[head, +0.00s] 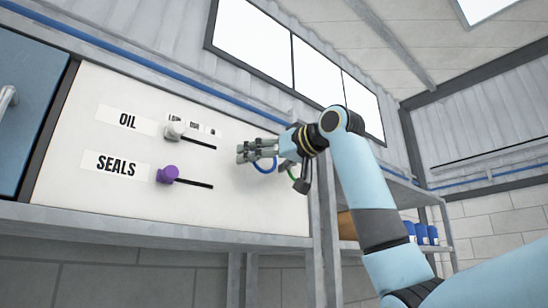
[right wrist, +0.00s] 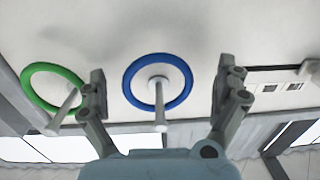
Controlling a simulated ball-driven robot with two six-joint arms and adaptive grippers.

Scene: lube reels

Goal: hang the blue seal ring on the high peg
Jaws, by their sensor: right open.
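The blue seal ring (right wrist: 127,82) is around a pale peg (right wrist: 160,115) on the white panel in the right wrist view. My right gripper (right wrist: 160,84) is open, with one finger on each side of the ring and a gap to both. In the head view the blue ring (head: 265,169) shows just below my right gripper (head: 254,151), which partly hides it; its peg is hidden there. I cannot tell from these views whether this peg is the high one. My left gripper is not in view.
A green ring (right wrist: 28,88) is around another peg (right wrist: 65,107) beside the left finger. On the panel (head: 150,220), a white knob (head: 174,130) and a purple knob (head: 168,174) have dark slots, near OIL and SEALS labels. Blue containers (head: 422,233) stand on a shelf at right.

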